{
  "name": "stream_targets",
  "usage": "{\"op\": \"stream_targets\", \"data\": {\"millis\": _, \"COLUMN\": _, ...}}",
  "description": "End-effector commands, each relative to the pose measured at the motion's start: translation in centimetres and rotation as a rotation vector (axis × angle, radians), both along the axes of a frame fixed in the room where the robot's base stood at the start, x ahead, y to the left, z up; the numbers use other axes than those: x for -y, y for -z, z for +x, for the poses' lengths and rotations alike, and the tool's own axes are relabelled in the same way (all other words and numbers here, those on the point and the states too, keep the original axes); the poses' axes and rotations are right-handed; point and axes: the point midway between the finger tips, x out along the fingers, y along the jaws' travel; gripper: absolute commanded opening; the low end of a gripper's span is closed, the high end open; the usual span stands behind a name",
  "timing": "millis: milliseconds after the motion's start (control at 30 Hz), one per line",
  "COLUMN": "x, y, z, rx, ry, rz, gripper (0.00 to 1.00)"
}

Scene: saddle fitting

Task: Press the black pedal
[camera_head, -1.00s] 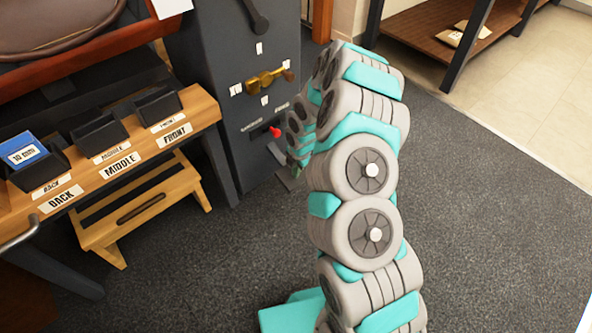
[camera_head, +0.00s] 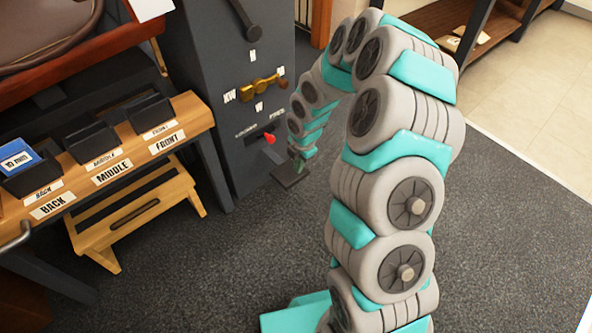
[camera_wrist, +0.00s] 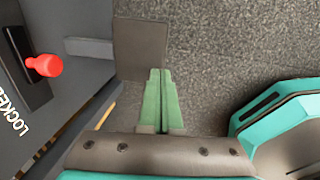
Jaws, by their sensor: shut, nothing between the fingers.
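The black pedal (camera_head: 287,177) is a dark flat plate low at the foot of the grey machine cabinet. In the wrist view the pedal (camera_wrist: 140,44) shows as a square plate on an arm coming from the cabinet. My gripper (camera_wrist: 160,72) is shut and empty, its green fingers together, with the tips at the pedal's near right edge in the picture. In the head view my gripper (camera_head: 298,163) points down over the pedal, and the arm partly hides it. I cannot tell whether the tips touch the pedal.
A red knob (camera_head: 269,138) on a slot marked LOCKED in the wrist view sticks out of the cabinet (camera_head: 225,95) beside my gripper. A brass handle (camera_head: 259,87) is above it. A wooden step stool (camera_head: 135,215) and labelled bench stand left. Carpet is clear at right.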

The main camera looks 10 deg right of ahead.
Motion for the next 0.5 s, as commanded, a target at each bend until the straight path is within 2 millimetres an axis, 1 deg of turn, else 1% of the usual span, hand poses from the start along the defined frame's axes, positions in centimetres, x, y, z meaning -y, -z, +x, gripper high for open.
{"op": "stream_targets", "data": {"millis": 33, "x": 0.1, "y": -0.7, "z": -0.1, "rx": 0.003, "ry": 0.000, "rz": 0.001, "gripper": 0.00}}
{"op": "stream_targets", "data": {"millis": 100, "x": 0.2, "y": -1.4, "z": -0.3, "rx": 0.002, "ry": 0.000, "rz": 0.000, "gripper": 0.00}}
{"op": "stream_targets", "data": {"millis": 200, "x": 0.3, "y": -1.9, "z": -0.5, "rx": 0.001, "ry": 0.000, "rz": 0.000, "gripper": 0.00}}
{"op": "stream_targets", "data": {"millis": 500, "x": 0.4, "y": -2.2, "z": -0.6, "rx": 0.001, "ry": 0.000, "rz": 0.000, "gripper": 0.00}}
